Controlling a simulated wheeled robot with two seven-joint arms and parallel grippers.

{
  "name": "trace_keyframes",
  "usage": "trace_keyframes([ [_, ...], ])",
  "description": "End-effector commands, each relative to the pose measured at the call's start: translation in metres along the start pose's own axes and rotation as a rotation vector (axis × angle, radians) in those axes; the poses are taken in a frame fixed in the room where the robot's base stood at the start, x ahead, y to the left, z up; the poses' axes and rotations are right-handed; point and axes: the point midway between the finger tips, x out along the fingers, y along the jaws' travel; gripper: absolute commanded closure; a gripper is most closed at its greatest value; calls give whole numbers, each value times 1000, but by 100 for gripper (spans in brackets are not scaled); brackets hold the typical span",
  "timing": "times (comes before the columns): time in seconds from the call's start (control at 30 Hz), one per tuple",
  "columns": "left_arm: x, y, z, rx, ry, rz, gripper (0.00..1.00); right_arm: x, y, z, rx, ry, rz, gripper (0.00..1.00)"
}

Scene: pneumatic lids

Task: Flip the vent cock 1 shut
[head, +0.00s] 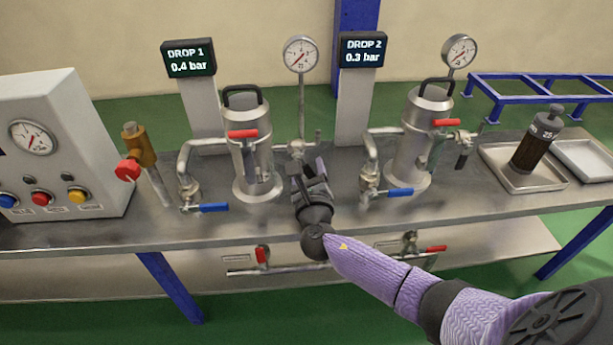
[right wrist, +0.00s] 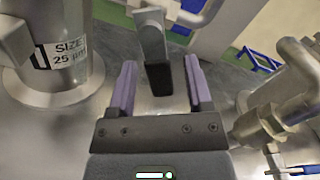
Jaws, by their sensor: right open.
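The first filter housing (head: 254,150) stands under the DROP 1 display. The small cock on its right side (head: 297,148), which I take to be vent cock 1, is partly hidden by my gripper. In the right wrist view its flat grey lever (right wrist: 151,38) ends in a black grip (right wrist: 159,78). My right gripper (head: 313,178) is open beside the housing. In the right wrist view the purple fingers (right wrist: 158,88) stand on either side of the black grip, with a gap showing at each side. My left gripper is not in view.
The first housing also has a red handle (head: 243,134) and a blue handle (head: 213,208). The second housing (head: 424,140) and its inlet pipe (head: 370,165) stand close on the right. A gauge (head: 300,54) rises behind. A tray (head: 500,170) lies at the far right.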

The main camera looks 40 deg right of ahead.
Motion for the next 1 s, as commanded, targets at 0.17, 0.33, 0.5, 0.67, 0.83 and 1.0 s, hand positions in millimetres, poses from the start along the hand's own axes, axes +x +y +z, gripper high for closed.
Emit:
trace_keyframes([
  [0.17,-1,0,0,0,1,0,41,0,0,1,0,0,0,35],
  [0.33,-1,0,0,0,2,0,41,0,0,1,0,0,1,69],
  [0.5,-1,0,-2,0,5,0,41,0,0,0,0,0,1,100],
  [0.67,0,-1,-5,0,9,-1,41,0,0,0,4,1,1,100],
  [0.83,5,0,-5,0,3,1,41,-1,13,-1,233,3,3,100],
  [1.0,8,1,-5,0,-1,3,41,-1,22,4,473,3,2,100],
])
